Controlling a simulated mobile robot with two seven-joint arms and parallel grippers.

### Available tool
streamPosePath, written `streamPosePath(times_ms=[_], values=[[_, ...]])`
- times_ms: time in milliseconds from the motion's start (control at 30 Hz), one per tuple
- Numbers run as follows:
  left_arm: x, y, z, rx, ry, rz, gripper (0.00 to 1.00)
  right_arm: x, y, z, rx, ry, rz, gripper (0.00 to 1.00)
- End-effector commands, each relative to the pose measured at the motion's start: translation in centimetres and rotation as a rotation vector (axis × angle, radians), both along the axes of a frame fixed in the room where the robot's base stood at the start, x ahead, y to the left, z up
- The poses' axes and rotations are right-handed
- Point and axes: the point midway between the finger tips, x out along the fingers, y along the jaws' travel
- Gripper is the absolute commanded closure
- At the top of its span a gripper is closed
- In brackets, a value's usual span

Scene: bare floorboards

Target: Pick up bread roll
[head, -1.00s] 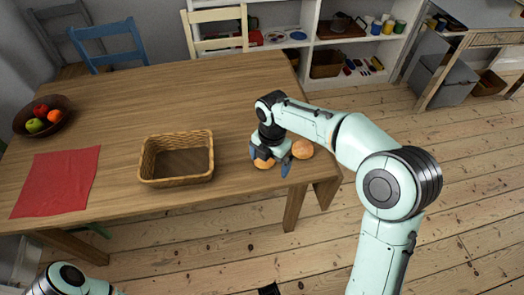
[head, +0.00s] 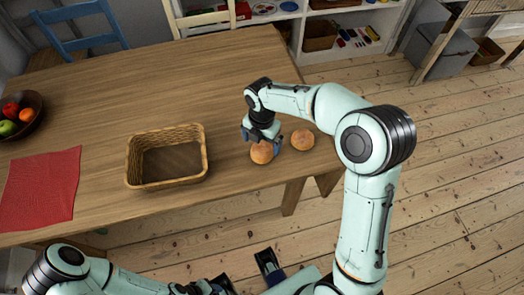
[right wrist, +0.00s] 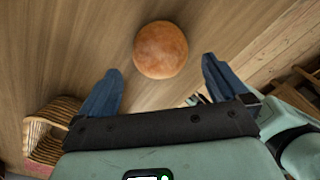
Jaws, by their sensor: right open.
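Two round brown bread rolls lie on the wooden table near its right end: a left roll (head: 262,153) and a right roll (head: 302,140). My right gripper (head: 262,139) is open and empty at the left roll, its blue fingers at the roll's far side in the head view. In the right wrist view one roll (right wrist: 161,49) shows whole, ahead of and between the open fingertips (right wrist: 161,68). I cannot tell whether they touch it. My left arm is at the bottom of the head view; its gripper (head: 247,272) is low by the base and unclear.
A wicker basket (head: 130,172) stands on the table (head: 190,85) left of the rolls and looks empty. A red cloth (head: 40,188) and a fruit bowl (head: 38,124) are further left. The table's right edge is close to the rolls. A blue chair (head: 78,42) stands behind.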

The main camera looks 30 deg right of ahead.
Motion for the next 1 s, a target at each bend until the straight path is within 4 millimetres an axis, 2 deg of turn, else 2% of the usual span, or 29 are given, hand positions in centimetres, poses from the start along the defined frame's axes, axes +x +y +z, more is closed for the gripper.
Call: streamPosePath(times_ms=[400, 667, 700, 833, 867, 1000], values=[[0.2, 0.0, -0.5, 0.001, -0.008, 0.002, 0.57, 0.1, -0.2, -5.0, 0.000, 0.001, 0.000, 0.00], [0.2, 0.0, -0.5, 0.001, -0.009, 0.001, 0.57, 0.1, -0.2, -5.4, 0.001, -0.001, -0.001, 0.00], [0.2, 0.0, -0.5, 0.001, -0.009, 0.001, 0.57, 0.1, -0.2, -5.4, 0.001, -0.001, -0.001, 0.03], [0.2, 0.0, -0.5, 0.001, -0.009, 0.001, 0.57, 0.1, -0.2, -5.3, 0.001, -0.001, -0.001, 0.46], [0.2, 0.0, -0.5, 0.001, -0.009, 0.001, 0.57, 0.1, -0.2, -5.3, 0.001, -0.001, -0.001, 0.48], [0.2, 0.0, -0.5, 0.001, -0.009, 0.002, 0.57, 0.1, -0.2, -5.3, 0.001, -0.001, -0.001, 0.49]])
